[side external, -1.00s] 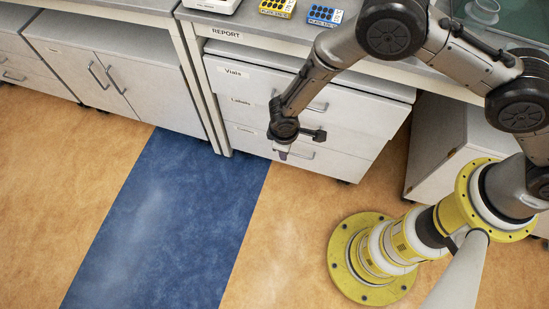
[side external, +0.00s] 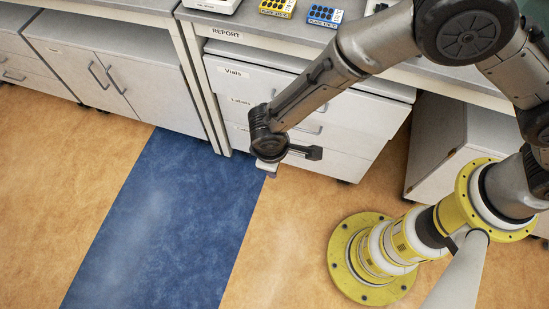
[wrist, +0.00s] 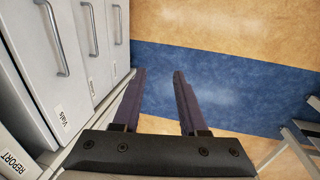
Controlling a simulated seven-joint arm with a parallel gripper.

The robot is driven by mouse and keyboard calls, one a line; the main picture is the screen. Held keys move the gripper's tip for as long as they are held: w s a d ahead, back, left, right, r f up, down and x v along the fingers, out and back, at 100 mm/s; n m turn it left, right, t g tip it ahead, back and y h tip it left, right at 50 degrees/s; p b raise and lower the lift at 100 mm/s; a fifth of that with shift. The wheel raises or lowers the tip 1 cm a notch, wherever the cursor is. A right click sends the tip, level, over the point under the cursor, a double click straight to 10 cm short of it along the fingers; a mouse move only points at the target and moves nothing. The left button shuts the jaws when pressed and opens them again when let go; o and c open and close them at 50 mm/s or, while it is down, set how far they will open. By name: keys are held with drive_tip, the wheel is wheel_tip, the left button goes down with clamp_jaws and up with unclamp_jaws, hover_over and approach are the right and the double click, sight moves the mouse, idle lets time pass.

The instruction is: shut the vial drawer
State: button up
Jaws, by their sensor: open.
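The vial drawer (side external: 375,101) is the top drawer of a pale grey cabinet, labelled "Vials". Its front seems to stand slightly proud of the drawers below; how far is hard to tell. My arm covers its middle and part of its handle in the side view. In the wrist view the vial drawer (wrist: 30,65) is at left, with its bar handle (wrist: 54,42) showing. My gripper (side external: 268,169) is out in front of the cabinet, over the floor, pointing down. In the wrist view my gripper (wrist: 159,74) is open and empty, with its fingers apart from the drawer fronts.
The "Labels" drawer (side external: 232,109) and another drawer are below. A counter (side external: 255,24) above holds a yellow rack (side external: 277,7) and a blue rack (side external: 324,16). A closed double-door cabinet (side external: 150,90) stands left. The floor with a blue strip (side external: 150,230) is clear in front.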

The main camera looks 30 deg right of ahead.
drive_tip(key=shift+s+a+r, duration=0.1)
drive_tip(key=shift+s+r, duration=0.05)
drive_tip(key=shift+r, duration=0.75)
